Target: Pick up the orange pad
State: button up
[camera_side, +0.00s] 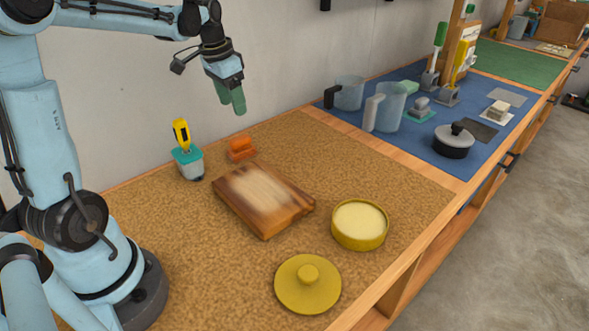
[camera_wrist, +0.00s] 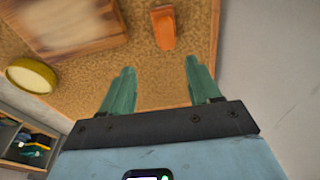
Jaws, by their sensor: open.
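The orange pad (camera_side: 241,144) sits on the brown cork mat (camera_side: 130,221) near the wall, behind the wooden board. In the wrist view the orange pad (camera_wrist: 163,27) lies beyond the fingertips, roughly between their lines. My gripper (camera_side: 238,108) has green fingers and hangs in the air above the mat, higher than the pad and apart from it. In the wrist view my gripper (camera_wrist: 157,70) is open, with nothing between its fingers.
A wooden board (camera_side: 262,196) lies in front of the pad. A teal-and-white holder with a yellow-handled tool (camera_side: 187,160) stands left of it. A yellow tin (camera_side: 359,226) and lid (camera_side: 308,284) are nearer the front. Clear jugs (camera_side: 385,108) and a lidded pot (camera_side: 453,141) stand on the blue mat.

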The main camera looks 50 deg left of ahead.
aim_at(240, 138)
jog(key=f, duration=0.4)
jog(key=w+f, duration=0.1)
jog(key=f, duration=0.3)
jog(key=a+f, duration=0.1)
jog(key=f, duration=0.3)
jog(key=shift+w+a+f, duration=0.1)
jog(key=shift+w+f, duration=0.1)
jog(key=shift+w, duration=0.15)
jog(key=c, duration=1.1)
